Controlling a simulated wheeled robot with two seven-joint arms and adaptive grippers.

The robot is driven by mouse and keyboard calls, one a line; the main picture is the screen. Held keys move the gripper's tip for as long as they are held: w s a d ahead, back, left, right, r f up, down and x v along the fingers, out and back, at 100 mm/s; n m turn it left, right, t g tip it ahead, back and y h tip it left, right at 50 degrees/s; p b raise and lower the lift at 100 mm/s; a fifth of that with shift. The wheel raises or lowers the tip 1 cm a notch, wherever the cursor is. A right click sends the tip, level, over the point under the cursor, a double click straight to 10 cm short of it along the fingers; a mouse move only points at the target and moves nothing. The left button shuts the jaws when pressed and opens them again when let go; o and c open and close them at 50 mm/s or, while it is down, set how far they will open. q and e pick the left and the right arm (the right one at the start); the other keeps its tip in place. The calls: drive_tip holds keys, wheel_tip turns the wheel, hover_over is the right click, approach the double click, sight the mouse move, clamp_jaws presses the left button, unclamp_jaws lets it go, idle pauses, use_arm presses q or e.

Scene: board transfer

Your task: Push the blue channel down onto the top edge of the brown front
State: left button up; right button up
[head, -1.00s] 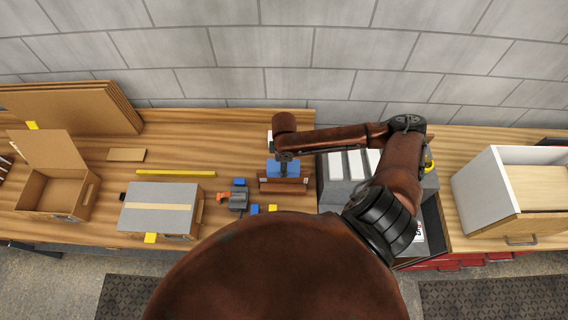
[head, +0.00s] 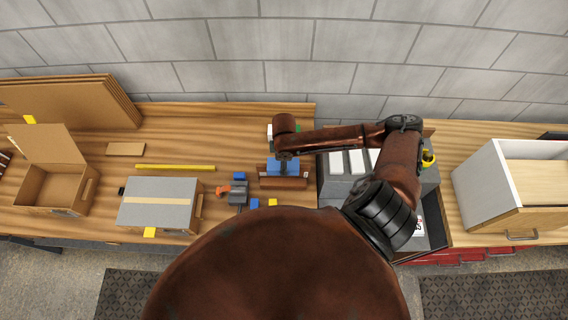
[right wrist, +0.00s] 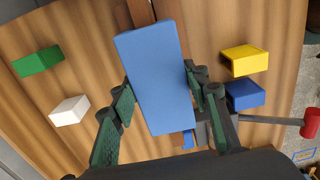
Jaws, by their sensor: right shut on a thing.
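The blue channel (head: 285,168) is between the fingers of my right gripper (head: 286,160), which is shut on it. In the right wrist view the channel (right wrist: 155,75) fills the middle between the dark green fingers (right wrist: 165,115). The brown front (head: 284,183) stands on the bench under the channel. Its ends show past the channel in the right wrist view (right wrist: 140,12). The channel lies along the top edge of the front; whether it is fully seated is hidden. My left gripper is not in view.
Green (right wrist: 38,61), white (right wrist: 69,110), yellow (right wrist: 243,60) and blue (right wrist: 245,94) blocks lie around the front. A grey-lidded box (head: 160,204) and an open cardboard box (head: 47,187) stand left. A grey divided bin (head: 340,188) is close on the right.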

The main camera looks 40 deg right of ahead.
drive_tip(key=shift+f+p, duration=0.2)
drive_tip(key=shift+p, duration=0.15)
idle(0.7)
drive_tip(key=o, duration=1)
drive_tip(key=shift+r, duration=0.1)
wheel_tip(320, 180, up, 12)
drive_tip(key=shift+f, duration=0.1)
drive_tip(key=shift+s, duration=0.1)
idle(0.5)
